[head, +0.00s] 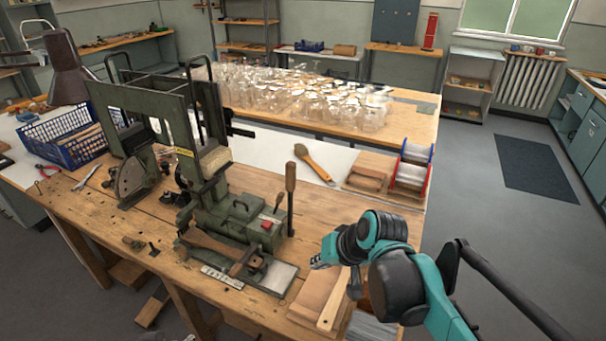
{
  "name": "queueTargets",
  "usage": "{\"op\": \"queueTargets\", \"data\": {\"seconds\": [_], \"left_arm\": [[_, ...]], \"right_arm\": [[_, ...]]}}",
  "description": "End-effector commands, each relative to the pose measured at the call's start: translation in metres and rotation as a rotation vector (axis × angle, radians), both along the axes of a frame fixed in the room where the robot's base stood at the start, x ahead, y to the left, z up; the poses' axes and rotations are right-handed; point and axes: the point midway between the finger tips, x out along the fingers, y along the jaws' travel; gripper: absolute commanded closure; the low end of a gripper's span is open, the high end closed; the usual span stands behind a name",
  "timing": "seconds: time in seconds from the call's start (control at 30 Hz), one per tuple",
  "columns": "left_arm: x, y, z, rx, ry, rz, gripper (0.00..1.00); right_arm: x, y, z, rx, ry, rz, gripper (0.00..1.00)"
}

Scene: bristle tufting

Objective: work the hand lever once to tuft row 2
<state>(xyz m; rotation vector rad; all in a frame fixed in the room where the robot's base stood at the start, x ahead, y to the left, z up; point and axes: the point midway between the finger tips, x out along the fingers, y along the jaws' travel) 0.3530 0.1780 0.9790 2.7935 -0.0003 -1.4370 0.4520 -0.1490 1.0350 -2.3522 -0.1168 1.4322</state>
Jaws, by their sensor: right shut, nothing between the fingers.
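The green tufting machine (231,222) stands on the wooden bench. Its hand lever (290,212) is upright at the machine's right side, with a wooden grip at the top. A wooden brush back (208,242) lies low at the front of the machine; its rows are too small to make out. My right gripper (319,261) comes in from the lower right. It is shut and empty, to the right of and lower in the picture than the lever, apart from it. My left gripper is not in view.
Wooden boards (318,296) lie on the bench's front right, below my right gripper. A brush (314,163) and red-and-blue-ended spools (411,170) lie behind. A blue crate (66,136) stands at left. Glassware covers the far table (411,121).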

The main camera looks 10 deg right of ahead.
Motion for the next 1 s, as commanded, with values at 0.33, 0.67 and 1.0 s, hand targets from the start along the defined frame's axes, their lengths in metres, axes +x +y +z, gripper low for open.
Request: {"op": "queueTargets", "data": {"seconds": [0.33,0.67,1.0], "left_arm": [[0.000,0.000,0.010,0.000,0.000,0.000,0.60],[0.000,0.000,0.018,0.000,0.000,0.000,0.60],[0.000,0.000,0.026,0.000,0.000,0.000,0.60]], "right_arm": [[0.121,-0.001,0.041,0.373,0.080,-0.050,1.00],[0.224,-0.034,0.055,0.724,0.099,-0.039,1.00],[0.292,-0.103,0.042,1.061,0.057,0.029,1.00]]}}
